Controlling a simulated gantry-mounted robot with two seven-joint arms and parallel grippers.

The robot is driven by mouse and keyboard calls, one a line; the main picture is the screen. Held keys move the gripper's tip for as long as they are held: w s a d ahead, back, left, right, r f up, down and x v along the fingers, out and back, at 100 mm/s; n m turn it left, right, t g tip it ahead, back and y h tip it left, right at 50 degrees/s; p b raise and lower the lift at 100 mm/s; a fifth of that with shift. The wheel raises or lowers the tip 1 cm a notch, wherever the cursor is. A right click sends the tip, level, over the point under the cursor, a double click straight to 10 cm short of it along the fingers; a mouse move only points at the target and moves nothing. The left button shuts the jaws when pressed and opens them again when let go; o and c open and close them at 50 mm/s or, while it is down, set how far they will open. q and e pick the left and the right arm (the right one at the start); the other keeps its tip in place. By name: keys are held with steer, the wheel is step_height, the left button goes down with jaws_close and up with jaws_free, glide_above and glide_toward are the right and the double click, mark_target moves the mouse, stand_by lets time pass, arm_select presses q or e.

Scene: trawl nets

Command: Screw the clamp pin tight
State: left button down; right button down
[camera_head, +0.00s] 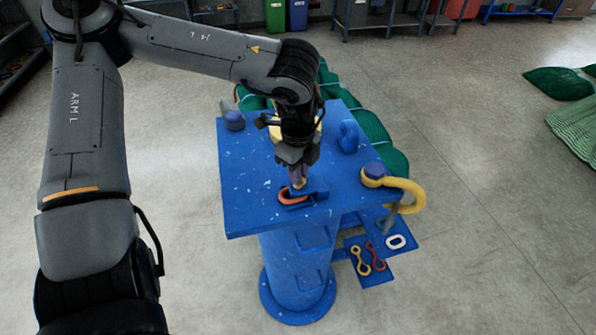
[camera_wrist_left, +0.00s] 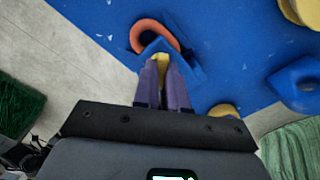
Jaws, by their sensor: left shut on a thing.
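My left gripper (camera_head: 297,176) points down over the blue table top, with its purple fingers shut on the yellow clamp pin (camera_head: 299,184). In the left wrist view the yellow head of the pin (camera_wrist_left: 162,59) shows between the two fingertips (camera_wrist_left: 163,76). The pin sits at a blue clamp (camera_head: 316,193) fixed near the front edge of the table. An orange curved shackle (camera_head: 290,199) lies in the clamp, and its loop also shows in the left wrist view (camera_wrist_left: 150,27). The fingers hide the pin's lower part and thread. My right gripper is not in view.
The blue table (camera_head: 245,205) stands on a thick round post. A large yellow hook (camera_head: 408,188) sits at its right edge, and a blue lug (camera_head: 348,137) stands behind. A lower shelf (camera_head: 377,277) holds small links. Green netting (camera_head: 375,130) lies behind the table.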

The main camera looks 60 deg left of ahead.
arm_select(q)
steer(key=m, duration=0.5)
steer(key=shift+r+m, duration=0.15)
steer(key=shift+m, duration=0.25)
steer(key=m, duration=0.5)
steer(key=shift+p, duration=0.3)
steer(key=m, duration=0.5)
steer(key=shift+m, duration=0.4)
steer(key=m+p, duration=0.1)
steer(key=m, duration=1)
steer(key=shift+m, duration=0.4)
steer(key=m, duration=0.6)
steer(key=shift+p, duration=0.35)
steer(key=m, duration=0.4)
steer(key=shift+d+m, duration=0.1)
steer(key=shift+m, duration=2.3)
